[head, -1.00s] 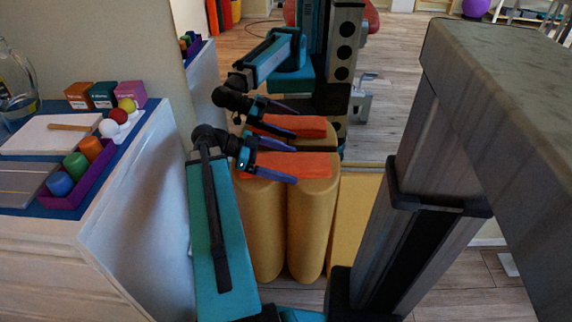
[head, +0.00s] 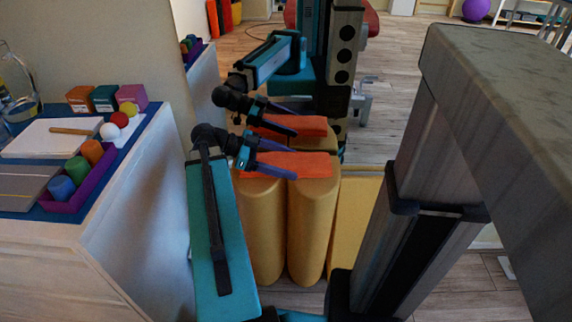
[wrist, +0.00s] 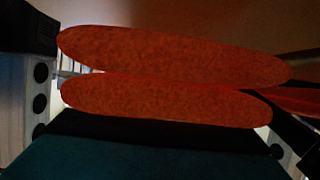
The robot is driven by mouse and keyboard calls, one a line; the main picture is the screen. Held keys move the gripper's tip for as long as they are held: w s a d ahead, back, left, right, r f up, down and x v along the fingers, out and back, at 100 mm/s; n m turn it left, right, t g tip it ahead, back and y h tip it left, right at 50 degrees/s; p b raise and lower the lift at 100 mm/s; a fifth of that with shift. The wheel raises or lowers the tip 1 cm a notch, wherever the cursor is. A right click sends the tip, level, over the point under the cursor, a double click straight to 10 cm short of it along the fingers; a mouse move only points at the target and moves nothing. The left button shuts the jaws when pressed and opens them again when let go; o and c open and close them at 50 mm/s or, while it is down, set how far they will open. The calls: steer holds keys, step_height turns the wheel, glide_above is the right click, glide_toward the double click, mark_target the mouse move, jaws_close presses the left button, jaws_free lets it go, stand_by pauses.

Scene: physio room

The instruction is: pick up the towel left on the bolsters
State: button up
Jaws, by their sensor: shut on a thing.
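The folded orange-red towel (head: 302,164) is at the tops of the yellow bolsters (head: 311,230), which stand upright side by side. My gripper (head: 288,165) is shut on the towel, with one dark finger along its far side and one along its near side. I cannot tell whether the towel's underside still touches the bolsters. In the wrist view the towel (wrist: 170,58) fills the middle as two thick orange bands. The gripper parts there are dark and only partly visible at the sides.
A reflection of my arm and the towel shows just behind the bolsters. On the left, a cabinet (head: 135,190) bears a purple tray (head: 88,190), coloured boxes and a glass jug. A grey-topped bench or table (head: 510,110) stands close on the right. Open floor (head: 400,90) shows farther back.

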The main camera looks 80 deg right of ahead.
mark_target(286, 160)
step_height(286, 160, up, 8)
steer(key=shift+r+p, duration=0.25)
steer(key=shift+p, duration=0.85)
